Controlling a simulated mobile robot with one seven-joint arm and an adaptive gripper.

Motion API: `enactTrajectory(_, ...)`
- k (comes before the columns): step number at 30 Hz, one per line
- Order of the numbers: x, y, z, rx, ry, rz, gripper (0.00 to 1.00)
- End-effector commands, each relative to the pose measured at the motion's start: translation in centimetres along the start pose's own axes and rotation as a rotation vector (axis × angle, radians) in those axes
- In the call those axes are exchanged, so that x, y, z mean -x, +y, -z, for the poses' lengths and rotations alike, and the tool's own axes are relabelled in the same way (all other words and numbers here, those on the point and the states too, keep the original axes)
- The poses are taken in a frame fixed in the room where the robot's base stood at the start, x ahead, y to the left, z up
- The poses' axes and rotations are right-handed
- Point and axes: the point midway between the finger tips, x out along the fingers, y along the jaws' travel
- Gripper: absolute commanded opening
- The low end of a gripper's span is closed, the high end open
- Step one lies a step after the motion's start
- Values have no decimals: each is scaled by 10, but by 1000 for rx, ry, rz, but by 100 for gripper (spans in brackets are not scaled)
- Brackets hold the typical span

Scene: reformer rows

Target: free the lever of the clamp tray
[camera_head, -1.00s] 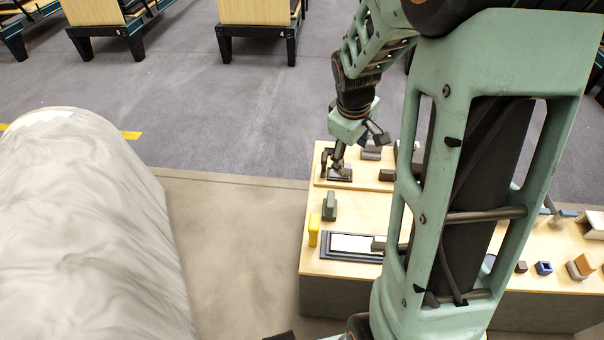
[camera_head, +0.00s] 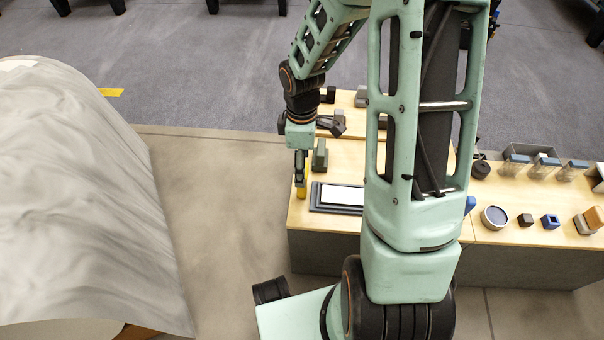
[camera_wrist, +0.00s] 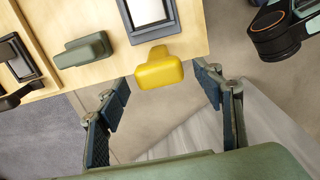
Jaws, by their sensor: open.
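My gripper (camera_head: 301,172) points down at the table's left edge, over a yellow block (camera_head: 301,193). In the wrist view my gripper (camera_wrist: 162,88) is open, with the rounded yellow block (camera_wrist: 158,72) between and just beyond its fingertips; I cannot tell if they touch. A dark-framed tray with a white inside (camera_head: 316,197) lies right of the yellow block; its frame (camera_wrist: 134,36) also shows in the wrist view. A grey-green block with a raised top (camera_head: 320,155) stands behind. A dark frame-like fixture (camera_wrist: 25,62) sits on a raised board. I cannot tell which part is the lever.
The wooden table (camera_head: 490,225) runs right, with a round dish (camera_head: 494,217), small blocks and clear containers (camera_head: 517,164). My arm hides its middle. A large pale draped shape (camera_head: 75,190) stands left, with open floor (camera_head: 210,210) between.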

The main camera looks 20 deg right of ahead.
Motion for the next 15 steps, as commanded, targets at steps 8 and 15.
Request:
enactTrajectory(8,-28,0,0,-1,1,-1,61)
enactTrajectory(15,-28,0,0,-1,0,-1,61)
